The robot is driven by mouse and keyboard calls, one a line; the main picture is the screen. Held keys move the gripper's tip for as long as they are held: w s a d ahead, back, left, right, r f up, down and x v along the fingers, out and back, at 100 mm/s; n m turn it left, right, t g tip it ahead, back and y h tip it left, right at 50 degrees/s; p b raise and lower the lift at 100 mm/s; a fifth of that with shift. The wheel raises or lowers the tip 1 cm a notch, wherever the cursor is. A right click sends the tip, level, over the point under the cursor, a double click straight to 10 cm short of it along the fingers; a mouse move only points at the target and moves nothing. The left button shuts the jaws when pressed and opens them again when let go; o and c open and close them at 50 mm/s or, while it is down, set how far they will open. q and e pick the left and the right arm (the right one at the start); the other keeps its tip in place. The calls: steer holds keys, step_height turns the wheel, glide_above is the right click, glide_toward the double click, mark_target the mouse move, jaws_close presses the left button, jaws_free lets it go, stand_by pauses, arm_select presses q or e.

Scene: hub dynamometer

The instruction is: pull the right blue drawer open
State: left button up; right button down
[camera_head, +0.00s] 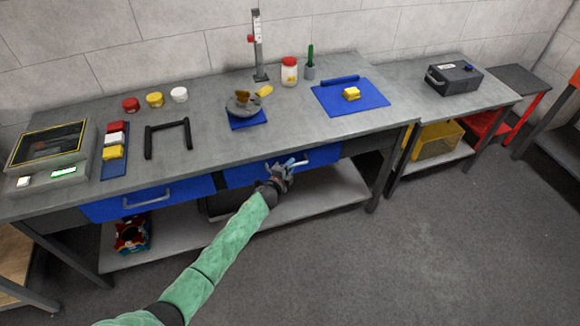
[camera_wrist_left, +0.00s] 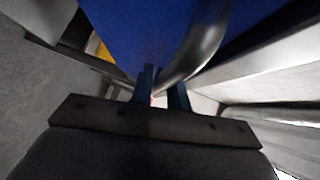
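The right blue drawer (camera_head: 240,177) is under the workbench, its front looking about flush with the bench. Its grey bar handle (camera_head: 299,162) is partly hidden by my left gripper (camera_head: 285,172), which is at the handle's left part. In the left wrist view, the curved metal handle (camera_wrist_left: 200,45) runs down between the two fingers of the left gripper (camera_wrist_left: 163,92). The fingers are close together with the bar between them, and the blue drawer front (camera_wrist_left: 130,35) lies just beyond. My right gripper is not in view.
The left blue drawer (camera_head: 110,205) is beside it, shut. A lower shelf (camera_head: 330,190) runs under the drawers. The workbench top (camera_head: 210,140) carries a blue mat (camera_head: 330,98), jars and other small items. The floor (camera_head: 430,240) in front is clear.

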arm_select(q)
jaws_close()
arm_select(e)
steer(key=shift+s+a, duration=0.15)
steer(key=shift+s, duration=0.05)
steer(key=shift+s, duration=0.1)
